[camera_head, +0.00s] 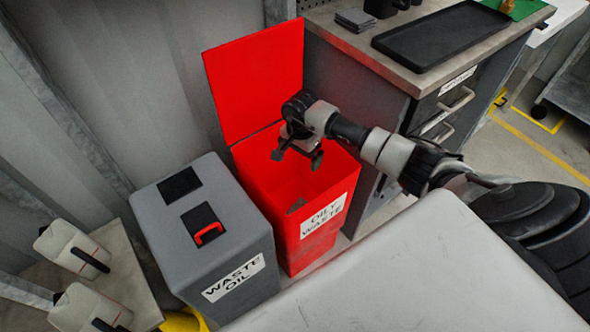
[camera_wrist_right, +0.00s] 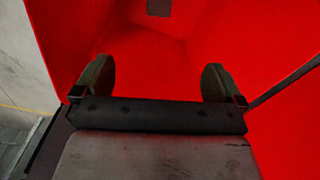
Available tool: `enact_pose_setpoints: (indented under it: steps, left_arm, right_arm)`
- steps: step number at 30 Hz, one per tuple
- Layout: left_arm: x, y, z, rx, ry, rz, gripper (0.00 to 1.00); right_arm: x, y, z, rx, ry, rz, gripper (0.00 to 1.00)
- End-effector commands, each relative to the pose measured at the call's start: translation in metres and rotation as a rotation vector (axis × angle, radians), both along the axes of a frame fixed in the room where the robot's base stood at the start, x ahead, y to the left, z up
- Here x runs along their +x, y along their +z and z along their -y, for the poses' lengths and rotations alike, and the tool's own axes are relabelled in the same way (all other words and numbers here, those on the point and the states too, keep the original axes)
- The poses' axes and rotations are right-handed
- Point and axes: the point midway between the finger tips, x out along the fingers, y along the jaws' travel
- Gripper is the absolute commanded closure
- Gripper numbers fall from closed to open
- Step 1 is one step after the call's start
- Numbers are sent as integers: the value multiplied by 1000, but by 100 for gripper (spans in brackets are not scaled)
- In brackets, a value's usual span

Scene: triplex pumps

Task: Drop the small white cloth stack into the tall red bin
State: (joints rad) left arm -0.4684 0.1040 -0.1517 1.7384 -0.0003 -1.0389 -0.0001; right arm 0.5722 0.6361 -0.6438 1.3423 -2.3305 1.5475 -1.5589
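The tall red bin (camera_head: 325,245), labelled "OILY WASTE", stands with its lid (camera_head: 258,80) raised at the back. My right gripper (camera_head: 297,156) is above the bin's opening, pointing down. In the right wrist view its two fingers (camera_wrist_right: 158,82) are wide apart with nothing between them, and red bin walls surround them. A small greyish flat piece (camera_head: 297,204) lies inside the bin; a grey square also shows at the top of the wrist view (camera_wrist_right: 158,7). I cannot tell for sure whether it is the white cloth stack. No clearly white stack shows elsewhere. My left gripper is not in view.
A grey "WASTE OIL" bin (camera_head: 217,235) stands left of the red one. A workbench (camera_head: 345,43) behind holds a grey stack of squares (camera_head: 355,20) and a black tray (camera_head: 440,36). White canisters (camera_head: 72,249) stand at the lower left.

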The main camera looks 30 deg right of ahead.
Motion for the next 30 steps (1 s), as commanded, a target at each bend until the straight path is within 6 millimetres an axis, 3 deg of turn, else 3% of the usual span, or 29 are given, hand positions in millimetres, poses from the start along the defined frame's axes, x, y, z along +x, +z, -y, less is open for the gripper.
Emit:
enact_pose_setpoints:
  steps: [7,21,30]
  left_arm:
    - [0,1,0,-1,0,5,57]
    - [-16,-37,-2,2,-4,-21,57]
    - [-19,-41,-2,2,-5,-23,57]
  right_arm:
    - [1,12,1,0,1,2,0]
    - [1,97,1,-1,1,1,0]
    - [0,108,0,0,0,-1,0]
